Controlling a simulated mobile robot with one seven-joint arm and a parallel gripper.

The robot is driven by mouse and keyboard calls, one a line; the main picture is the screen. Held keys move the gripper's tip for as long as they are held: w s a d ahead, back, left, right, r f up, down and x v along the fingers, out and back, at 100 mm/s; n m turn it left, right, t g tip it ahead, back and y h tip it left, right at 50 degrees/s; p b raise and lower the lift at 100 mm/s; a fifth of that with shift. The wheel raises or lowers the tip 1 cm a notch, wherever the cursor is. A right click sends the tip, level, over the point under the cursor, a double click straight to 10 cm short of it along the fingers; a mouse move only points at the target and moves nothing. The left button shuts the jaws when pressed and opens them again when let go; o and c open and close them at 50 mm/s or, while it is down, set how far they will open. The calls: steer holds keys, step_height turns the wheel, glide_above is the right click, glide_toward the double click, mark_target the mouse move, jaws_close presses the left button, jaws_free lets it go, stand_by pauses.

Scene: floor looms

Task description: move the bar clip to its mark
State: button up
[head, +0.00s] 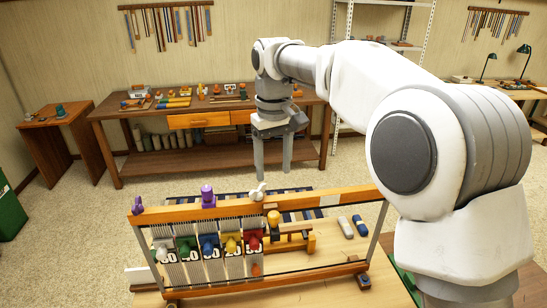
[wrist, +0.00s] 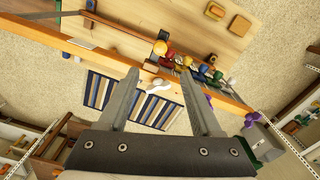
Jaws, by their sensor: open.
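A wooden bar (head: 300,204) runs along the top of the loom. A white clip (head: 258,192) sits on it near the middle. It also shows in the wrist view (wrist: 156,87), lying between my fingers at the bar's edge. A pale band (head: 330,200) marks the bar to the right; in the wrist view this band (wrist: 82,43) is at upper left. A purple piece (head: 207,195) stands on the bar left of the white clip. My gripper (head: 273,175) is open and empty, pointing down just above the bar near the white clip.
Coloured pegs with numbers, such as the blue one (head: 209,244), hang before the threads below the bar. A second purple piece (head: 137,205) is at the bar's left end. Grey and blue blocks (head: 360,224) lie behind the loom. A workbench (head: 110,110) stands at the back.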

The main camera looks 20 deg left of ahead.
steer(key=shift+r, duration=1.25)
steer(key=shift+s, duration=0.1)
